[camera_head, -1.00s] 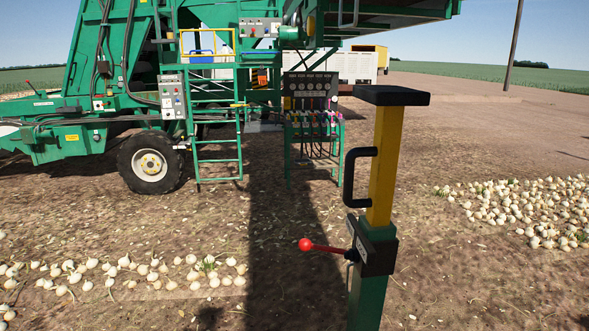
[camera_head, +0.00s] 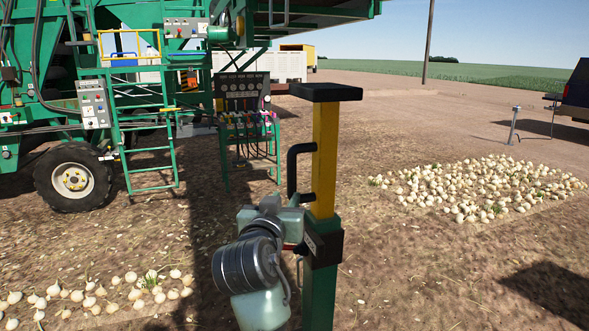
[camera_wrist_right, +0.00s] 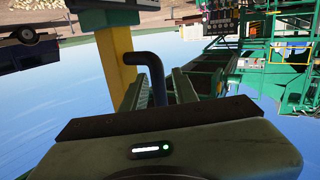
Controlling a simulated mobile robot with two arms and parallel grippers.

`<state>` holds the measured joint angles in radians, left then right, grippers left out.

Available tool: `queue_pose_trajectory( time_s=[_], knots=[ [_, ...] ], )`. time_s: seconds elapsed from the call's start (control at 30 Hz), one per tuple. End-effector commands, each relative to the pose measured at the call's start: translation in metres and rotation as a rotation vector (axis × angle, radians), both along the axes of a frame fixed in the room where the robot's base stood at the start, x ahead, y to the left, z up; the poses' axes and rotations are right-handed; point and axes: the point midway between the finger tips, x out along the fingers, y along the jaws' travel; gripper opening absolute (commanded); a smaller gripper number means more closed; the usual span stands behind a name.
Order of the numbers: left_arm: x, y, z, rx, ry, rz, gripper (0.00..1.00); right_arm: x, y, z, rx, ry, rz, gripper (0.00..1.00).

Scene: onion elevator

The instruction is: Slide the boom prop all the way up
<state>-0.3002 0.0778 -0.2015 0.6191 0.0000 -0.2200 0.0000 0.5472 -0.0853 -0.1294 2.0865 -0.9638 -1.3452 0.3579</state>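The boom prop has a green lower post (camera_head: 320,290), a yellow inner tube (camera_head: 325,150) and a black top pad (camera_head: 326,92). A black handle (camera_head: 293,172) sticks out from the left side of the tube; it also shows in the right wrist view (camera_wrist_right: 150,62). My right gripper (camera_head: 291,213) is at the lower part of this handle. In the right wrist view its two fingers (camera_wrist_right: 160,85) stand apart, with the handle between them. Whether they touch it is unclear. The red-knobbed lever is mostly hidden behind my right gripper. My left gripper is out of view.
The green machine with a ladder (camera_head: 145,140) and a valve bank (camera_head: 243,100) stands behind to the left. Onions (camera_head: 480,187) lie on the ground at right, and more (camera_head: 105,295) at lower left. The ground just right of the prop is clear.

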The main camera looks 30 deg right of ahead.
Motion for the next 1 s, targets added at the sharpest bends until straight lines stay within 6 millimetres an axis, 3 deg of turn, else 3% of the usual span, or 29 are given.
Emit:
queue_pose_trajectory(
  time_s=[0.03, 0.1, 0.23, 0.7, 1.0],
  knots=[
    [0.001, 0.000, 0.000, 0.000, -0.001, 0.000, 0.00, 0.000, -0.001, 0.017, -0.005, -0.036, -0.019, 0.29],
    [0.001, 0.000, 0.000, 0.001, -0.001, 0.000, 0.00, -0.001, -0.003, 0.033, -0.010, -0.068, -0.039, 0.29],
    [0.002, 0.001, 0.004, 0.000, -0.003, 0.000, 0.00, 0.003, -0.008, 0.045, -0.019, -0.089, -0.054, 0.29],
    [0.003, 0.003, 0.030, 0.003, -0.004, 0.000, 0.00, 0.048, -0.056, 0.045, -0.020, -0.087, -0.052, 0.29],
    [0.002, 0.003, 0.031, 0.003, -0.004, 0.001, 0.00, 0.052, -0.061, 0.042, -0.018, -0.089, -0.050, 0.29]
  ],
)
